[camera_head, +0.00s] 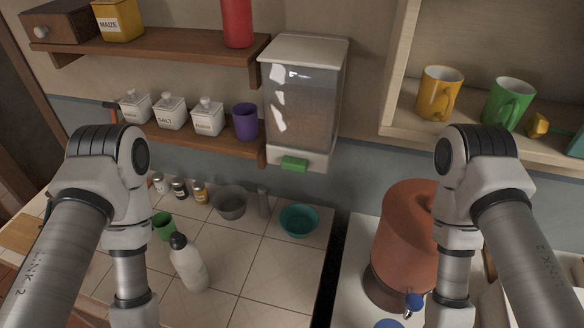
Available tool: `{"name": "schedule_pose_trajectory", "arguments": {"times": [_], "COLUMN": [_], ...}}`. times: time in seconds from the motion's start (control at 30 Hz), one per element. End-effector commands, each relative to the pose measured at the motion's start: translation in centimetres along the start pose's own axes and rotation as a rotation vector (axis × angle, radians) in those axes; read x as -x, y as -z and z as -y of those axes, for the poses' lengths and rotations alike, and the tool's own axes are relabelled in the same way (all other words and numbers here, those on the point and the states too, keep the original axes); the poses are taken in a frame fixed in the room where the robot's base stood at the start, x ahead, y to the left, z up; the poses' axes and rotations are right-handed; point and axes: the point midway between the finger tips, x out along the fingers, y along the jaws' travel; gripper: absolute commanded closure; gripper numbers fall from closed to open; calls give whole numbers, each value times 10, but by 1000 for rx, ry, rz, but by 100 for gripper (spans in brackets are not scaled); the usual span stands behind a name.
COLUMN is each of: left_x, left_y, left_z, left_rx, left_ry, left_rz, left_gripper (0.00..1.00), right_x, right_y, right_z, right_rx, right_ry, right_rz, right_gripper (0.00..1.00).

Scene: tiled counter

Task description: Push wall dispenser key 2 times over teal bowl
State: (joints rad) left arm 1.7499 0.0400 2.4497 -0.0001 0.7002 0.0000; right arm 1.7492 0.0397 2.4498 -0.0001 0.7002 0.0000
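The wall dispenser (305,100) is a white-framed box with a clear front, mounted on the wall at centre. Its green key (295,164) sticks out at the bottom edge. The teal bowl (299,221) stands on the tiled counter below the dispenser, and it looks empty. My two arms come in from the left and right. Both run down past the bottom of the picture, so neither gripper shows.
A grey bowl (230,203), a grey shaker (263,203), a white bottle (188,264) and a green cup (163,226) stand left of the teal bowl. A large terracotta pot (404,240) stands at right. A wooden shelf (200,138) adjoins the dispenser's left side.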

Motion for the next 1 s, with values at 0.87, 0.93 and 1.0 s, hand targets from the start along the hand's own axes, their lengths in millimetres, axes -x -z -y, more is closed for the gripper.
{"name": "schedule_pose_trajectory", "arguments": {"times": [0.87, 0.93, 1.0], "left_x": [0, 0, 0], "left_y": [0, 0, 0], "left_z": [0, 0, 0], "left_rx": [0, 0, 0], "left_ry": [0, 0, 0], "left_rz": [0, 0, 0], "left_gripper": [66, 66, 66], "right_x": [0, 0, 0], "right_y": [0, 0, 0], "right_z": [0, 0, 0], "right_rx": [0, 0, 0], "right_ry": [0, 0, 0], "right_rz": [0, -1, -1], "right_gripper": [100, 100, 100]}}
